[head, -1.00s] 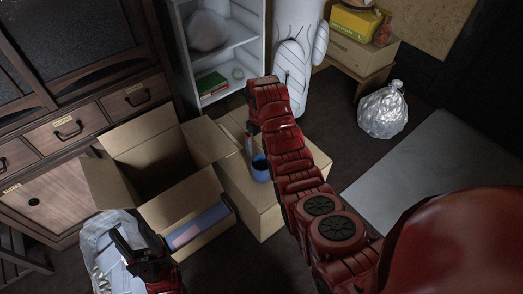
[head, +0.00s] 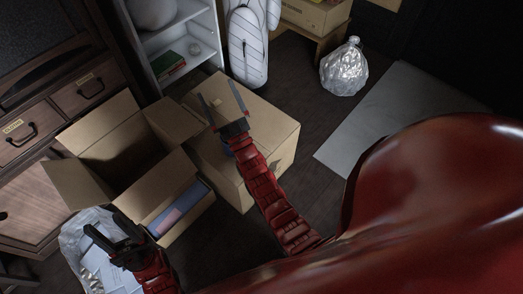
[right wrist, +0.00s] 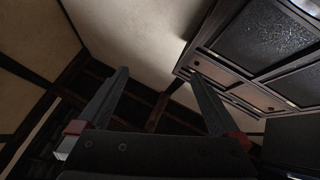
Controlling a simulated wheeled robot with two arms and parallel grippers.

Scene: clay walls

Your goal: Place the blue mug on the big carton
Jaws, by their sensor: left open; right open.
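The blue mug (head: 227,150) stands on the closed big carton (head: 270,124), near its left side. Only a small blue part of it shows; my right gripper and forearm hide the rest in the head view. My right gripper (head: 222,98) is open and empty above the carton, its fingers pointing up and away from the mug. In the right wrist view my right gripper (right wrist: 158,73) has its fingers wide apart with nothing between them. My left gripper (head: 103,221) is open and empty at the lower left.
A bag with papers (head: 80,235) lies under my left gripper. A white shelf (head: 175,38) is behind.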

